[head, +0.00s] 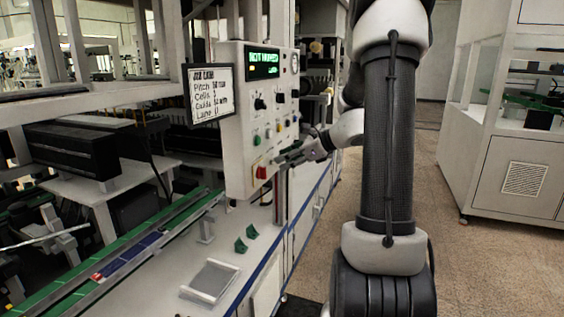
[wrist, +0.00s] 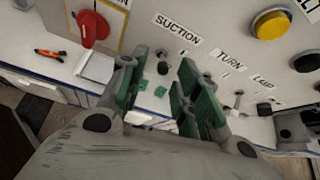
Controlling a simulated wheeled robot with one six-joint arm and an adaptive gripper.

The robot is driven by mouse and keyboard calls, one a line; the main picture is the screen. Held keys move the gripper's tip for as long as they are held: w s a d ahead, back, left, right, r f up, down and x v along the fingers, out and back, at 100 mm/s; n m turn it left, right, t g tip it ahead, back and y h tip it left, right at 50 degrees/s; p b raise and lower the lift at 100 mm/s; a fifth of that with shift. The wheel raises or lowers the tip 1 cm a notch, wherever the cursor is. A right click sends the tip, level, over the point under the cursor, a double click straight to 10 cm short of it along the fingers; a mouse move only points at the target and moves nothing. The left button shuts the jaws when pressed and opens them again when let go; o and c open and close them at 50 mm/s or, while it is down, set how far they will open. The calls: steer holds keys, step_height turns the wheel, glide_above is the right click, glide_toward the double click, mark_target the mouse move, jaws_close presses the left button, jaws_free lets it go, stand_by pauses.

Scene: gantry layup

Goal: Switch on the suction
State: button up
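The white control panel (head: 235,155) stands upright in the head view, with my gripper (head: 284,157) close to its lower right face. In the wrist view the SUCTION label (wrist: 177,29) is on the panel, above and between my fingers. A small dark switch (wrist: 162,67) shows below that label, in the gap between the fingers; its lever position is too small to tell. My gripper (wrist: 158,90) has green finger pads, spread apart, with nothing held between them. I cannot tell whether a finger touches the panel.
A red rotary handle (wrist: 93,28), a yellow button (wrist: 272,24) and a TURN label (wrist: 231,58) are nearby on the panel. Below, a white worktop holds a pale tray (head: 211,279) and small green pieces (head: 240,245). Orange-handled pliers (wrist: 49,55) also lie there.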

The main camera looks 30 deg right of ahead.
steer(key=v, duration=0.9)
steer(key=shift+s, duration=0.25)
steer(key=shift+d+r, duration=0.1)
steer(key=s+a+f+n+g+h, duration=0.1)
steer(key=s+a+f+n+g, duration=0.15)
steer(key=s+n, duration=0.4)
steer(key=s+a+f+n+g+h, duration=0.1)
steer(key=s+f+n+g, duration=0.25)
steer(key=s+n, duration=0.35)
steer(key=s+a+r+n+h, duration=0.4)
steer(key=s+a+r+n, duration=0.2)
steer(key=n, duration=0.7)
steer(key=shift+s+a+r+h, duration=0.25)
steer(key=shift+s+a+h, duration=0.05)
steer(key=shift+s+a, duration=1.2)
